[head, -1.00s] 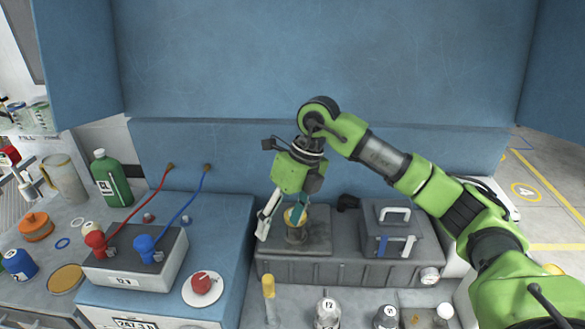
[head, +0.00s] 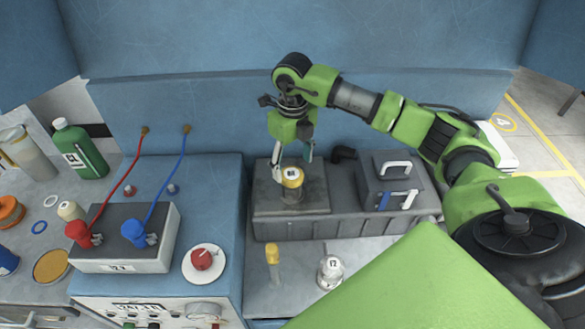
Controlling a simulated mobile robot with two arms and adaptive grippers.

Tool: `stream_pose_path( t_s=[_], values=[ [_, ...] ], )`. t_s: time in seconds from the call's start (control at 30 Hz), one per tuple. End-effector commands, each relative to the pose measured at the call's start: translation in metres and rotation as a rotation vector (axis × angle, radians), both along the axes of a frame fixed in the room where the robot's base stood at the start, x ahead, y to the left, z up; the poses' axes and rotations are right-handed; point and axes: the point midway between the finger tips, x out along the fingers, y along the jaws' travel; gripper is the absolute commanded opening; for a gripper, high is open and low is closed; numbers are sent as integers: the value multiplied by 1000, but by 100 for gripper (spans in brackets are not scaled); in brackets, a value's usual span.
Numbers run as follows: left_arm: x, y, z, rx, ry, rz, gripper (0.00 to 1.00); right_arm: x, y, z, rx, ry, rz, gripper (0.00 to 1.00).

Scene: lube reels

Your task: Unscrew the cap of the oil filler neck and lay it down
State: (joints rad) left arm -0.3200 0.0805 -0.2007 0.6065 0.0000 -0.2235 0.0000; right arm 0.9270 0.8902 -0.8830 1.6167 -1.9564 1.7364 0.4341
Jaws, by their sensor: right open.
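The oil filler neck (head: 292,195) stands upright on the left part of a dark grey tank. I cannot tell whether either finger touches the cap. My left gripper is not in view.
The grey tank (head: 330,224) also carries a grey box with a white handle (head: 393,168).

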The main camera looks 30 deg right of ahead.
Motion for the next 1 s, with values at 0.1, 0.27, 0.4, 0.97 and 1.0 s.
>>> stream_pose_path(
  t_s=[0.1, 0.27, 0.4, 0.97, 1.0],
  values=[
    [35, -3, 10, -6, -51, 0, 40, -1, 0, -18, 0, 4, 0, 63],
    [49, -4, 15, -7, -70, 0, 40, -1, 0, -35, 0, 2, -1, 63],
    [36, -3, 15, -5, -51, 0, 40, 0, 0, -42, 1, 0, 1, 63],
    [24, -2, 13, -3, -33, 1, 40, 0, 0, -43, 1, -1, 3, 21],
    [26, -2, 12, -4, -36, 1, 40, 0, 0, -43, 0, -1, 13, 21]
  ],
)
